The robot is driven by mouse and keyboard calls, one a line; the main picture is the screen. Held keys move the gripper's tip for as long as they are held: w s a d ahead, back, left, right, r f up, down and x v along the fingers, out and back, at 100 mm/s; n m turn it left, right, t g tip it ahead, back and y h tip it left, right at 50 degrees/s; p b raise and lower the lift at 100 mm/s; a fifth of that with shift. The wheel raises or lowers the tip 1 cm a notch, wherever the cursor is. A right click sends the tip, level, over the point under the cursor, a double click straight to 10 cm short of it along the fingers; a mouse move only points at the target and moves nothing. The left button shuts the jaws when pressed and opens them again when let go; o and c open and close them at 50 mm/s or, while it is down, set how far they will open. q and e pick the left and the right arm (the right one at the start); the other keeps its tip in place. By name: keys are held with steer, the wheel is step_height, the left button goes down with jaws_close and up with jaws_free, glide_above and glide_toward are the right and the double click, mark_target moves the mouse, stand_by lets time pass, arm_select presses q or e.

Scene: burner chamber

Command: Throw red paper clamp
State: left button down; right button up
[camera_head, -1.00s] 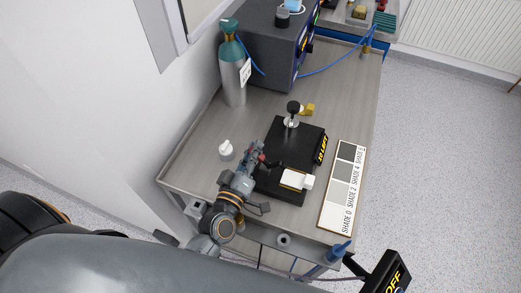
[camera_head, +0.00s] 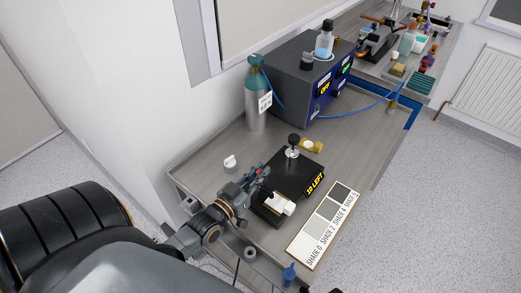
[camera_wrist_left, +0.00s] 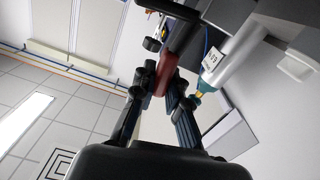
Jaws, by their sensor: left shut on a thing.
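My left gripper (camera_head: 258,183) is above the left edge of the black device on the bench. It is shut on a red clamp (camera_head: 257,170), of which only a small part shows in the head view. In the left wrist view the red clamp (camera_wrist_left: 172,74) sits between the fingers of my left gripper (camera_wrist_left: 165,90), pointing away from the palm. Its far end is dark. My right gripper is not in view.
The black device (camera_head: 297,166) has a lettered front edge and a white block (camera_head: 279,204). A shade card (camera_head: 325,226) lies beside it. A white bottle (camera_head: 230,163), gas cylinder (camera_head: 256,104) and dark grey box (camera_head: 298,72) stand behind. Floor (camera_head: 440,190) right of the bench is clear.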

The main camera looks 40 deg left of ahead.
arm_select(q)
steer(key=shift+d+m, duration=0.25)
steer(key=shift+m, duration=0.05)
steer(key=shift+d, duration=0.1)
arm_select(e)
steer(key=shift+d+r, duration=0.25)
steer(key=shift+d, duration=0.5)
arm_select(q)
steer(key=c, duration=1.3)
jaws_free()
steer(key=shift+f, duration=0.1)
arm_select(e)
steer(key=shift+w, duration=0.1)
arm_select(q)
steer(key=shift+s, duration=0.1)
steer(key=s, duration=1.1)
steer(key=shift+s+a, duration=0.25)
steer(key=shift+s, duration=0.15)
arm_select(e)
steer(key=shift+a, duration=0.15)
